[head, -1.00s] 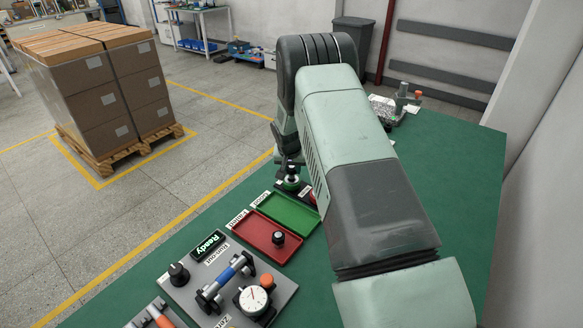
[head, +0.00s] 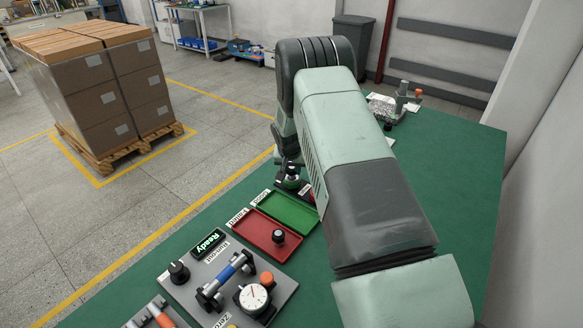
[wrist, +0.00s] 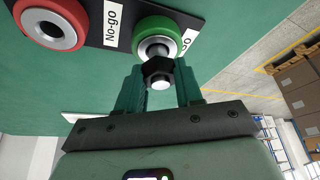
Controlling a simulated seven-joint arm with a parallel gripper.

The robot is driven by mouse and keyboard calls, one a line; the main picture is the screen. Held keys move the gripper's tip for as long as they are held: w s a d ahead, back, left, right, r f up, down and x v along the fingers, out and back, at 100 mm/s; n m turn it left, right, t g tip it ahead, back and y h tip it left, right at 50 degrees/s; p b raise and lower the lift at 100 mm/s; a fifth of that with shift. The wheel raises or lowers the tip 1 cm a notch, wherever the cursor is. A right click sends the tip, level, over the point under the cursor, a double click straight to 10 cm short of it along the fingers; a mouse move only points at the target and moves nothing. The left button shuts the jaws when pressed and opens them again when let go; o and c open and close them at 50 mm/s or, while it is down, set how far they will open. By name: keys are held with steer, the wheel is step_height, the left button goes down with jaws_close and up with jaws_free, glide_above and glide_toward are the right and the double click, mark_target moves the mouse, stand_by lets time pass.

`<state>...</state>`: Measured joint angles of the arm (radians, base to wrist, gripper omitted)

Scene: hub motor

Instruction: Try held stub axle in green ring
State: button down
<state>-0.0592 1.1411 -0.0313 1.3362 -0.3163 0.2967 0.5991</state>
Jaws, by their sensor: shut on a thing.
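My gripper (wrist: 160,90) is shut on the stub axle (wrist: 158,70), a part with a black hex body and a silver end facing the wrist camera. The green ring (wrist: 181,30) lies right behind the axle in the wrist view, with a metal bore. The axle lines up with the bore and hides part of it. I cannot tell how deep its far end sits. In the head view the green ring (head: 291,184) shows under my gripper, which is partly hidden by my arm.
A red ring (wrist: 72,12) marked No-go sits beside the green one on a dark plate. In the head view, an empty green tray (head: 284,212) and a red tray (head: 250,232) holding a black part (head: 278,237) lie nearby. A runout fixture (head: 225,280) stands in front.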

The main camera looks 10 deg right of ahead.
steer(key=shift+f, duration=0.65)
stand_by(1.0)
steer(key=shift+c, duration=1.6)
jaws_free()
steer(key=shift+d, duration=0.1)
steer(key=shift+r, duration=3.55)
steer(key=c, duration=0.3)
